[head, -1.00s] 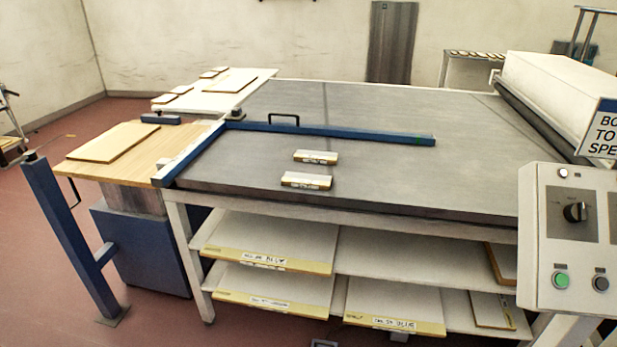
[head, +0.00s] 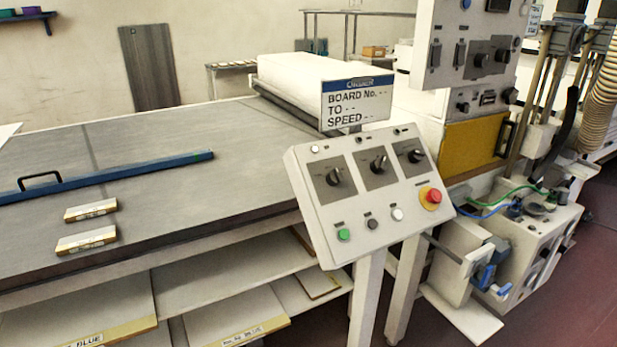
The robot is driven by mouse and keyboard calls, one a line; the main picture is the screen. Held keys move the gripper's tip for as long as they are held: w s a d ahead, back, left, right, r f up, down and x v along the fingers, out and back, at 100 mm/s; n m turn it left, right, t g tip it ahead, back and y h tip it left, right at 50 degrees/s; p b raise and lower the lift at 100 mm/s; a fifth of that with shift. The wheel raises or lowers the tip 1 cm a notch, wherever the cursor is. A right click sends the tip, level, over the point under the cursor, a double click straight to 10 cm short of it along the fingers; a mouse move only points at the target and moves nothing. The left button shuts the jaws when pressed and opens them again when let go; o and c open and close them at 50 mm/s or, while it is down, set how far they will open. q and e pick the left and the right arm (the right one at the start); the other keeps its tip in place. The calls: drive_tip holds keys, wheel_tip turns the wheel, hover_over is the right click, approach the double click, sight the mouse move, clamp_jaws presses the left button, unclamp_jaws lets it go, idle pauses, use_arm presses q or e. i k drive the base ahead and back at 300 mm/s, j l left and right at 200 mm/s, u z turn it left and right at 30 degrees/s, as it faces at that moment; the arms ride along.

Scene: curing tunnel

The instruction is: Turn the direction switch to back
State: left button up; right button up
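A tilted grey control panel (head: 355,231) stands at the front right corner of the table in the head view. It carries three black rotary switches in a row: a left one (head: 333,178), a middle one (head: 379,163) and a right one (head: 415,155). Their labels are too small to read, so I cannot tell which is the direction switch or how it is set. Below them are a green button (head: 344,234), a dark button (head: 372,224), a white button (head: 397,214) and a red emergency stop (head: 431,196). Neither gripper shows in the view.
A sign (head: 357,101) reading "BOARD No., TO, SPEED" stands behind the panel. The grey table (head: 180,175) holds a blue bar (head: 110,178) and two small blocks (head: 90,209). Another machine cabinet (head: 480,60) is at right. Red floor shows at lower right.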

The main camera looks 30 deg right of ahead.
sight(378, 165)
drive_tip(key=z, duration=1.25)
drive_tip(key=l+z, duration=0.3)
drive_tip(key=l, duration=2.05)
